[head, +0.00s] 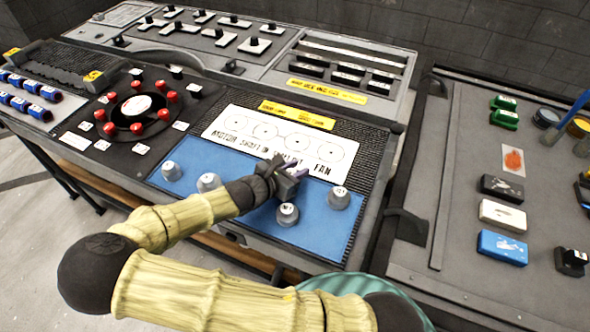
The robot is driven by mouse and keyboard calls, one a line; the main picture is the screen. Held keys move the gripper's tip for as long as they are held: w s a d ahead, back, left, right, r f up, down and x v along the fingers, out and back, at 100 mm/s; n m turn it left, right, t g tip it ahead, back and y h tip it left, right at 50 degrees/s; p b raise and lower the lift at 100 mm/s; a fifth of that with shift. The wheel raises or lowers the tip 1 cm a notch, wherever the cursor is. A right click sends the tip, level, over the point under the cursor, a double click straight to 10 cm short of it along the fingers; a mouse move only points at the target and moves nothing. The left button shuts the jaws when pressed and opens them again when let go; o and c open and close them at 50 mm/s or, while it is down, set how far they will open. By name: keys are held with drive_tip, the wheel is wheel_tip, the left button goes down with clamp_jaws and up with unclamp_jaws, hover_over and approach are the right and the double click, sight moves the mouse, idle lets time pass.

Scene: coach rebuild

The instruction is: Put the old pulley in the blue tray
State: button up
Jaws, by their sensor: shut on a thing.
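My gripper (292,172) is above the blue panel, near the lower edge of the white board. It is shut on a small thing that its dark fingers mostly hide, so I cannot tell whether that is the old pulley. The flat blue panel (240,208) lies on the front of the bench and is the largest blue surface; I cannot tell if it is the blue tray. Several grey, knob-like pieces with white labelled tops stand on it, among them one (287,214) just below my gripper and one (338,198) to its right.
The white board (278,140) has printed circles and lettering. A dark round unit (136,107) with red knobs lies left. The right bench holds black, white and blue blocks (502,248), green pieces (504,112) and round pots.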

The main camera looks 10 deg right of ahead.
drive_tip(key=o, duration=1)
drive_tip(key=shift+f, duration=0.1)
drive_tip(key=shift+a, duration=0.1)
drive_tip(key=p+v, duration=0.1)
drive_tip(key=v, duration=1.1)
